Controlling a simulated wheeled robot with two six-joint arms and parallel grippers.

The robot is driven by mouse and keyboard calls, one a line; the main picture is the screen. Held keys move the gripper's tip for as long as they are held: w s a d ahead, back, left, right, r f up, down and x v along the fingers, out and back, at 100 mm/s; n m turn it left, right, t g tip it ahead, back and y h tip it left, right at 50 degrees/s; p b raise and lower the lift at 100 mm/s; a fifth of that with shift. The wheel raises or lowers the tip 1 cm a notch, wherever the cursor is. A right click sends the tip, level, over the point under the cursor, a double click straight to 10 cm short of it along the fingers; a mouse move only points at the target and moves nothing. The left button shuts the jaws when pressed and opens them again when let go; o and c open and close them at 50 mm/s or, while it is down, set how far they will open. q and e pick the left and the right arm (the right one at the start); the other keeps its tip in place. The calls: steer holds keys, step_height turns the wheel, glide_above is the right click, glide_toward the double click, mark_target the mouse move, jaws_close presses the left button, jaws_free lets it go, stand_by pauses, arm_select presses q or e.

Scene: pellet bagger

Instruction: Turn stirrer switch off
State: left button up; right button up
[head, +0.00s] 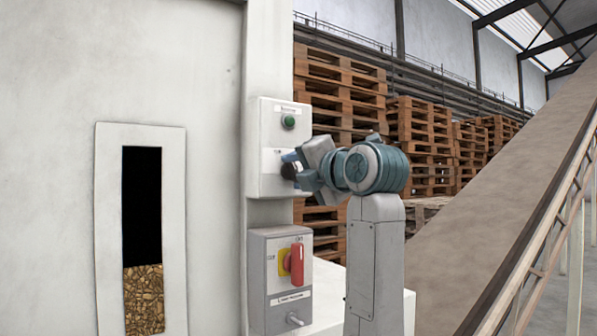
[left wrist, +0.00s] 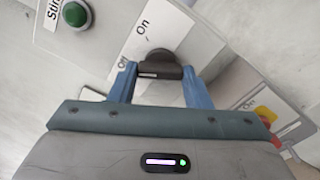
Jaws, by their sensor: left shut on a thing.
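The stirrer switch is a dark knob (left wrist: 158,63) on a white control box (head: 264,140). In the left wrist view, labels reading "Off" and "On" lie beside it. My left gripper (left wrist: 160,72) has its two blue fingers on either side of the knob and is shut on it. In the head view this gripper (head: 296,169) reaches the lower part of the box and partly hides the knob. A green button or lamp (head: 288,121) sits above, under a label; in the left wrist view its label begins "Stir". Which label the knob points to I cannot tell. My right gripper is not in view.
Below is a grey box (head: 258,290) with a red handle (head: 297,264) on a yellow plate and a small metal lever (head: 294,319). A sight window (head: 143,285) with pellets is at left. Pallet stacks (head: 340,90) and a sloping conveyor (head: 500,220) stand behind and right.

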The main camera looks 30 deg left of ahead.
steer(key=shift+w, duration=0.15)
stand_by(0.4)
arm_select(q)
steer(key=o, duration=1)
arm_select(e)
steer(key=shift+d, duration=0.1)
arm_select(q)
steer(key=shift+b+v, duration=1.85)
steer(key=shift+v, duration=3.6)
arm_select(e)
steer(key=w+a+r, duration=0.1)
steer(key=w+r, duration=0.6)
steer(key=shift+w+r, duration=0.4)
arm_select(q)
steer(key=shift+a+f, duration=0.1)
steer(key=shift+f, duration=0.05)
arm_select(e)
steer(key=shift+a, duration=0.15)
